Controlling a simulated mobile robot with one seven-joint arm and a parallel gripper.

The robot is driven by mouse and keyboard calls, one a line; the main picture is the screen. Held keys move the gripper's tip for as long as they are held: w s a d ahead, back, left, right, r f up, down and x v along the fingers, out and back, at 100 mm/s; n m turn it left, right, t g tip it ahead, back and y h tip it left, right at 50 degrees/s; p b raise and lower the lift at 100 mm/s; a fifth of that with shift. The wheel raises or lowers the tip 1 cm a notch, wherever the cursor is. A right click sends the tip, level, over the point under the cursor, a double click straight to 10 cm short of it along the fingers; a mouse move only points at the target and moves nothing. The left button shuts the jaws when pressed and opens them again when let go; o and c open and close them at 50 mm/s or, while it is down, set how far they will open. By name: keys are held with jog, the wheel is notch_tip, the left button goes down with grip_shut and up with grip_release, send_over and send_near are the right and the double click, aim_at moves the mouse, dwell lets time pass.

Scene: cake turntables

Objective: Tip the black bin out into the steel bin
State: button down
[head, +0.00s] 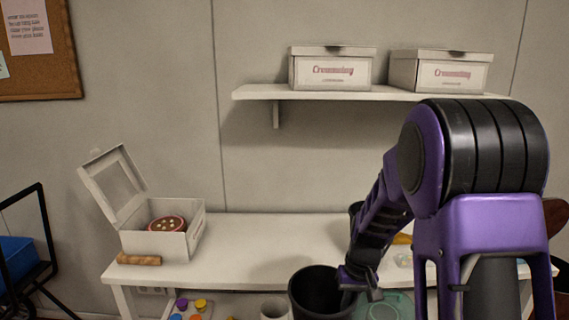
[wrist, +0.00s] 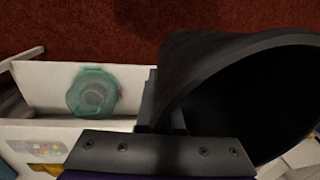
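The black bin (head: 316,296) is in front of the white table in the head view, its round mouth up and its inside dark. It fills the right of the wrist view (wrist: 215,75). My gripper (head: 350,283) is at its right side near the rim; the fingers (wrist: 158,108) are shut on its wall in the wrist view. I cannot see what is in the bin. I cannot make out a steel bin in either view.
A white table (head: 260,240) carries an open box (head: 160,245) with a red-topped cake (head: 167,223). A teal round container (wrist: 93,90) lies beside the held bin in the wrist view. A pale cup (head: 273,309) and colored pots (head: 190,306) are low in front. Two boxes (head: 331,70) stand on the wall shelf.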

jog(key=s+f, duration=0.2)
jog(key=f, duration=0.1)
jog(key=shift+a, duration=0.1)
